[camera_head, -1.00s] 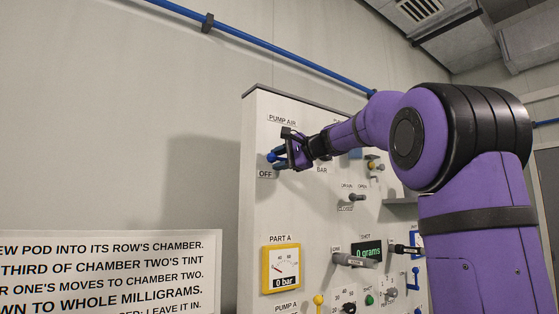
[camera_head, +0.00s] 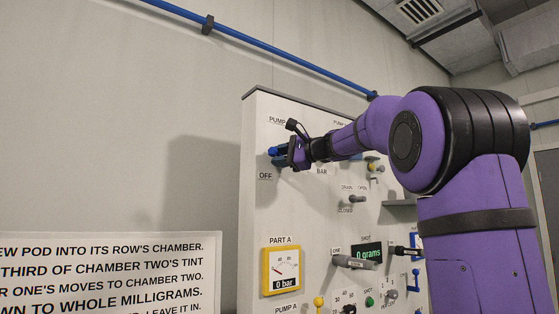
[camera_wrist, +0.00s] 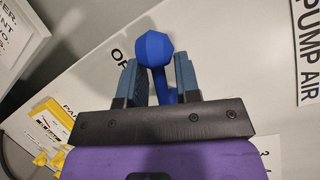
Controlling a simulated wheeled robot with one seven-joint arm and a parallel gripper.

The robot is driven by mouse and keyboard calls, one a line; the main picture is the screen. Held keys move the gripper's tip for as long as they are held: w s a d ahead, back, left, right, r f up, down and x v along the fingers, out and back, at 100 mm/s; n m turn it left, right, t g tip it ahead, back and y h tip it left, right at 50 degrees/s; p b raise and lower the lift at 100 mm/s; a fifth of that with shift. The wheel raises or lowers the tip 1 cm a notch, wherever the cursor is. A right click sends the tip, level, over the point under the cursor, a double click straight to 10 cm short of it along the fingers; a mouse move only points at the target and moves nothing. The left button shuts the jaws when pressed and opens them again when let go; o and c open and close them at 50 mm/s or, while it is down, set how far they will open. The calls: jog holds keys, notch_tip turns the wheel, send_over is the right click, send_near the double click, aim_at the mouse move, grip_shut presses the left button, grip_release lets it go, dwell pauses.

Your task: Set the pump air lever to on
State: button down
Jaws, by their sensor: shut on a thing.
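The blue pump air lever (camera_wrist: 154,47) has a faceted round knob and a stem running down between my fingers in the wrist view. My gripper (camera_wrist: 158,70) has one blue-grey finger on each side of the lever and is shut on it. In the head view my gripper (camera_head: 279,155) is at the panel's upper left, and the lever knob (camera_head: 272,151) just shows at its left. The OFF label (camera_head: 265,176) is below the lever. The pump air label (camera_head: 277,120) is above, partly covered by my gripper. I cannot see an ON label.
The white panel (camera_head: 253,215) carries a yellow Part A gauge (camera_head: 281,270) reading 0 bar, a display (camera_head: 367,255) reading 0 grams, and several knobs and levers below and to the right. A text sign (camera_head: 110,270) stands at the left.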

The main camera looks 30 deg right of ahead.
jog(key=m, duration=0.1)
jog(key=r+m+t, duration=0.1)
jog(key=shift+d+m+y, duration=0.3)
jog(key=shift+y, duration=0.1)
jog(key=m+t, duration=0.1)
jog(key=m, duration=0.1)
jog(key=d+r+m, duration=0.1)
jog(key=shift+m+t, duration=0.4)
jog(key=m, duration=0.1)
jog(key=m+t, duration=0.1)
jog(key=d+m+h, duration=0.1)
jog(key=m, duration=0.1)
jog(key=shift+r+t, duration=0.25)
jog(key=shift+t, duration=0.15)
jog(key=shift+d+r+m+t+h, duration=0.1)
jog(key=shift+d+m+t+h, duration=0.3)
jog(key=shift+m, duration=0.6)
jog(key=shift+d+r+m+t+h, duration=0.15)
jog(key=shift+m+h, duration=0.3)
jog(key=shift+m, duration=0.55)
jog(key=shift+d+f+m+t+h, duration=0.15)
jog(key=shift+m+t+h, duration=0.25)
jog(key=shift+m, duration=0.6)
jog(key=shift+d+r, duration=0.1)
jog(key=shift+r, duration=0.05)
jog(key=c, duration=1.2)
grip_release()
